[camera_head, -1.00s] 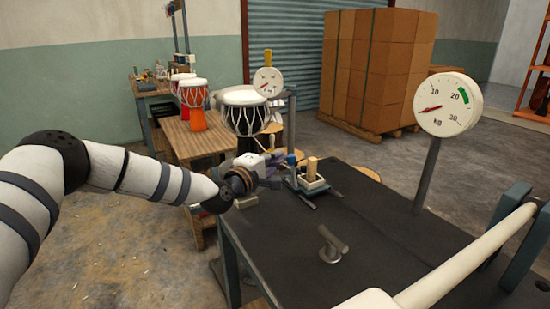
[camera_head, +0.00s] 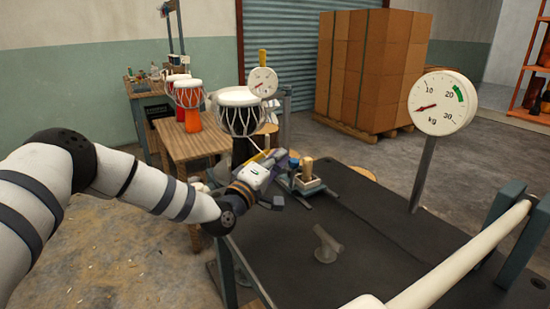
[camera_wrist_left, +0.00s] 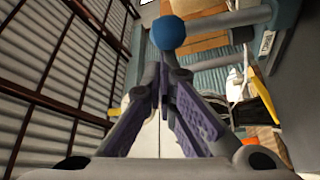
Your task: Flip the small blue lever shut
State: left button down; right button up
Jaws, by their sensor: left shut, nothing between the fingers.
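The small blue lever's round blue knob (camera_wrist_left: 168,32) shows just beyond my left fingertips in the left wrist view. In the head view the blue knob (camera_head: 294,160) is small, beside a wooden peg on a little fixture at the bench's far left corner. My left gripper (camera_head: 280,156) is beside that fixture, left of the knob. In the left wrist view its purple-padded fingers (camera_wrist_left: 165,68) meet at the tips with nothing between them. I cannot tell whether they touch the knob. The lever's arm is mostly hidden. My right gripper is not in view.
The fixture (camera_head: 308,182) with the peg stands on the dark bench (camera_head: 380,235). A metal T-handle (camera_head: 327,245) and a dial scale (camera_head: 440,103) stand on the bench. A pale roller (camera_head: 460,260) crosses the right side. Goblet drums (camera_head: 240,112) stand behind on the left.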

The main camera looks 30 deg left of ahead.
pick_arm(q)
jog(key=shift+s+d+m+t+h, duration=0.25)
jog(key=shift+d+m, duration=0.15)
jog(key=shift+m, duration=0.25)
jog(key=shift+s+d+m+t+h, duration=0.2)
jog(key=shift+d+m, duration=0.15)
jog(key=shift+m, duration=0.3)
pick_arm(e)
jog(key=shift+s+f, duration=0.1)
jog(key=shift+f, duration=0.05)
pick_arm(q)
jog(key=shift+r, duration=0.1)
